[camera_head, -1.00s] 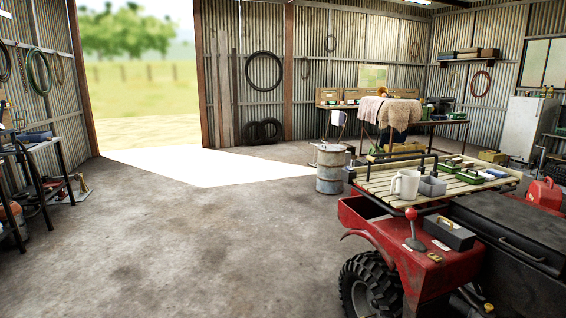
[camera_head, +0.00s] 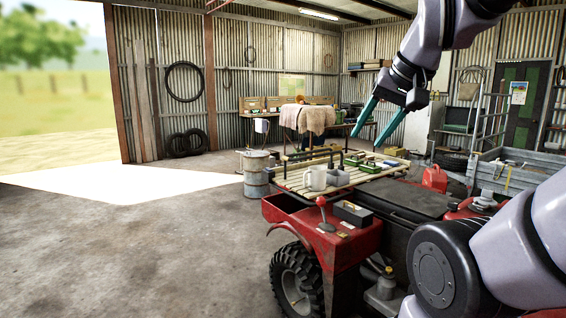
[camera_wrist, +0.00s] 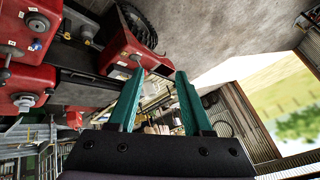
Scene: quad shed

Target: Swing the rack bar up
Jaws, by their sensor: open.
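A dark rack bar (camera_head: 309,153) runs along the far side of the rack, low and roughly level. My gripper (camera_head: 367,141) hangs above the right part of the rack, teal fingers pointing down-left, open and empty. It is apart from the bar. In the wrist view the open fingers (camera_wrist: 160,72) have nothing between them; the quad's red body (camera_wrist: 125,45) shows beyond, and I cannot make out the bar there.
A metal drum (camera_head: 256,175) stands beyond the quad's left side. A red jerrycan (camera_head: 435,178) is to the right. The concrete floor at left is clear.

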